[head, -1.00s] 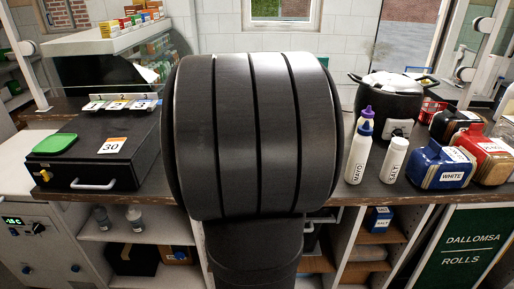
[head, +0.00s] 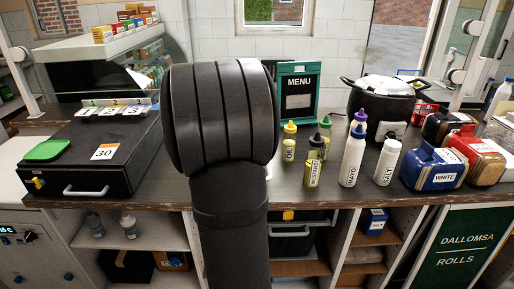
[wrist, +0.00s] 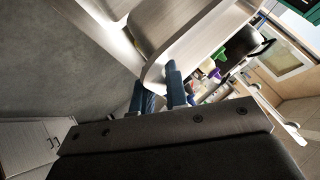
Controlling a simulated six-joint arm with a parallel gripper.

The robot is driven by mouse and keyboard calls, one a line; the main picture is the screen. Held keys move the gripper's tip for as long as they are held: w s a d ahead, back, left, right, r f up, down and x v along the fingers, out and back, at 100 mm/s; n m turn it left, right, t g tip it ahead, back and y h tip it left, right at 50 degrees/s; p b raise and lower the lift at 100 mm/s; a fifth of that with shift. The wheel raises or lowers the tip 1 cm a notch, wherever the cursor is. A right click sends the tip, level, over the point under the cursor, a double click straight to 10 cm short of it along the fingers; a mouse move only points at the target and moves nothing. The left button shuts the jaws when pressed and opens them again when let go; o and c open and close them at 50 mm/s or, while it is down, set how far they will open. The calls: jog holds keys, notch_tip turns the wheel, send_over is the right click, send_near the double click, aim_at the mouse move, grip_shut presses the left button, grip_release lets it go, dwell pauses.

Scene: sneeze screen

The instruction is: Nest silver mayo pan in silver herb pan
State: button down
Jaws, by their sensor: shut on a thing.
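My gripper (wrist: 157,78) shows in the wrist view as two blue fingers set a little apart. They are shut on a pale, round-cornered thing (wrist: 195,45) at their tips. I cannot tell whether it is the silver mayo pan. The silver herb pan is not recognisable in either view. In the head view my dark arm covers the middle of the counter, and my gripper is hidden behind it.
On the counter (head: 330,200), mustard (head: 313,168), oil (head: 289,145), mayo (head: 352,156) and salt (head: 387,162) bottles stand right of my arm. Further right are a black pot (head: 380,108) and labelled bread bags (head: 433,168). A black box (head: 95,160) stands left; a menu board (head: 299,95) stands behind.

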jog(key=shift+f, duration=2.35)
jog(key=shift+s+d+f, duration=0.1)
jog(key=shift+d+f, duration=0.2)
jog(key=shift+f, duration=0.5)
dwell(3.7)
jog(key=shift+f, duration=0.65)
dwell(0.5)
